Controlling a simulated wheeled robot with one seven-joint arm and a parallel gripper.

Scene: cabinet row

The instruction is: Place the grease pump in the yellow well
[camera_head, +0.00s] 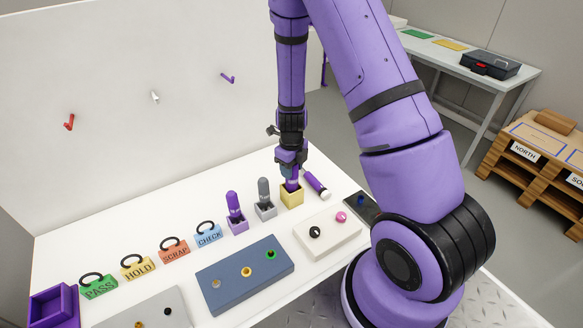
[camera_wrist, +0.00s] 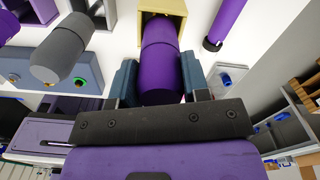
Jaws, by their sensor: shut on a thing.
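My gripper (camera_head: 290,172) is shut on a purple cylinder, which I take for the grease pump (camera_head: 291,187). The wrist view shows the pump (camera_wrist: 160,50) between the two blue-grey fingers (camera_wrist: 158,78). The square yellow well (camera_head: 292,199) stands on the white table at the right end of a row of wells. The pump is roughly upright, with its lower end at the mouth of the yellow well (camera_wrist: 176,6). How deep it sits is hidden.
A grey cylinder (camera_head: 264,190) in a grey well and a purple one (camera_head: 233,204) in a purple well stand to the left. Another purple cylinder (camera_head: 315,184) lies close on the right. A blue-grey plate (camera_head: 240,277) and a beige plate (camera_head: 328,233) lie in front.

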